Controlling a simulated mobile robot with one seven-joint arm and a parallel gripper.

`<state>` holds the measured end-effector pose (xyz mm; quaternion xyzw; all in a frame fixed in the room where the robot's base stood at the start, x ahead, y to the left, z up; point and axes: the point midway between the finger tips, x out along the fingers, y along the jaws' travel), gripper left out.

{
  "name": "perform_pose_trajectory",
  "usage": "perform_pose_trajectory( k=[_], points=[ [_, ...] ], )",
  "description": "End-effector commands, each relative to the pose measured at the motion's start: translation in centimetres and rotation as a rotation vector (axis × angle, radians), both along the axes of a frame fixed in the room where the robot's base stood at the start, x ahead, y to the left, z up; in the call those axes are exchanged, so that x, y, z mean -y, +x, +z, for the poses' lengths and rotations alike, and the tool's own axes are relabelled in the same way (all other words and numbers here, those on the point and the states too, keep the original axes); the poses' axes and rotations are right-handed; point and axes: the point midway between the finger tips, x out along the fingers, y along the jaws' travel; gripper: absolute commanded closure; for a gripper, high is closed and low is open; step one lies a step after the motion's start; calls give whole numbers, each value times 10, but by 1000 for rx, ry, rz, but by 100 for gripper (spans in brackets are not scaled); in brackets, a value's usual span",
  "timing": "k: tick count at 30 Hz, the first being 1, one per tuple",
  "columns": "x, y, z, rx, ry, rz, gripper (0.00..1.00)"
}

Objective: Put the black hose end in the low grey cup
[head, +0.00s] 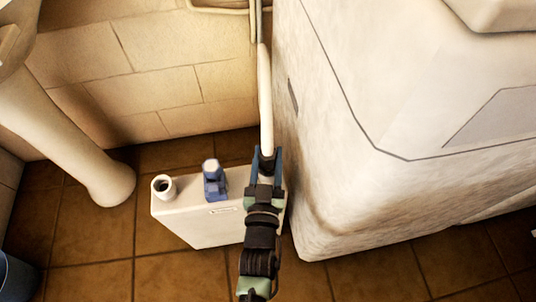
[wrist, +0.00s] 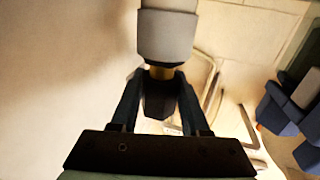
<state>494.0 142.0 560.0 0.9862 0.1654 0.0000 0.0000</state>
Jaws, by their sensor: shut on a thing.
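The pale hose (head: 265,100) comes down along the wall beside the large white machine. My gripper (head: 267,154) is shut at its lower end, above the right end of a pale box. In the wrist view my gripper's two fingers (wrist: 159,80) are on either side of the black hose end (wrist: 160,103). A light grey sleeve (wrist: 167,38) and a thin yellowish ring show beyond it. A short pale round cup with a dark opening (head: 163,187) stands on the box's left end. It may be the low grey cup; its colour is unclear in this light.
The pale box (head: 205,228) stands on brown floor tiles. A blue fitting (head: 214,181) rises from its middle, between the cup and my gripper. The white machine (head: 350,190) is close on the right. A pale pedestal (head: 85,155) stands left, a blue-grey bucket (head: 15,280) lower left.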

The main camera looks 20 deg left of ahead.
Motion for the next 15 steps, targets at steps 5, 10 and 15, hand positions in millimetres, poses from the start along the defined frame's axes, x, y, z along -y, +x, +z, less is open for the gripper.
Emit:
perform_pose_trajectory(
  k=[5, 10, 15],
  points=[
    [0, 0, 0, 2, 1, 0, 42],
    [0, 0, -1, 1, 0, 0, 42],
    [2, -4, -1, -2, -1, 0, 42]
  ],
)
